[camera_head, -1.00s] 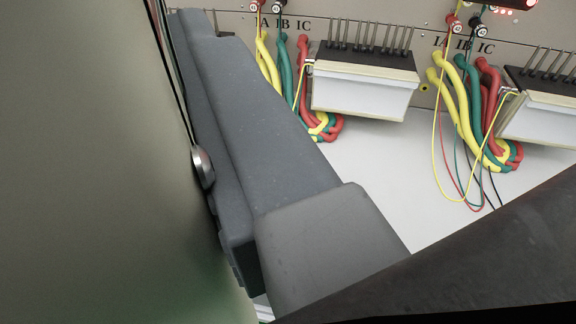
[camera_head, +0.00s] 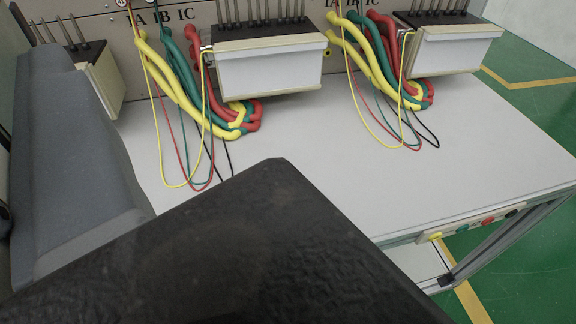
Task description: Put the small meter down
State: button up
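A black, textured block (camera_head: 250,245) fills the lower middle of the view, very close to the camera. I cannot tell whether it is the small meter or part of my own arm. A grey part of my arm (camera_head: 75,165) runs down the left side beside it. No fingertips show clearly, so I cannot see whether my gripper is open or shut. The white bench top (camera_head: 440,150) lies beyond and below the black block. I cannot tell if the block touches it.
White-fronted units with black pin tops stand along the back panel: one partly hidden at left (camera_head: 108,80), one in the middle (camera_head: 270,72), one at right (camera_head: 455,52). Yellow, green and red cables (camera_head: 185,80) loop down between them. The bench's right part is clear; beyond lies green floor (camera_head: 530,260).

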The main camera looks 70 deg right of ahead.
jog(key=s+d+f+m+g+h+b, duration=0.1)
jog(key=s+d+f+m+g+h, duration=0.15)
jog(key=f, duration=0.25)
jog(key=s+d+f+m+g+h, duration=0.1)
jog(key=d+f+m+g+h, duration=0.15)
jog(key=f, duration=0.35)
jog(key=w+d+f+b, duration=0.2)
jog(key=w+d, duration=0.1)
jog(key=d, duration=0.4)
jog(key=w+d+f+b, duration=0.3)
jog(key=d, duration=0.4)
jog(key=shift+w+d, duration=0.2)
jog(key=shift+d, duration=0.2)
jog(key=o, duration=1.4)
jog(key=p+v, duration=0.2)
jog(key=v, duration=1)
jog(key=shift+f, duration=0.25)
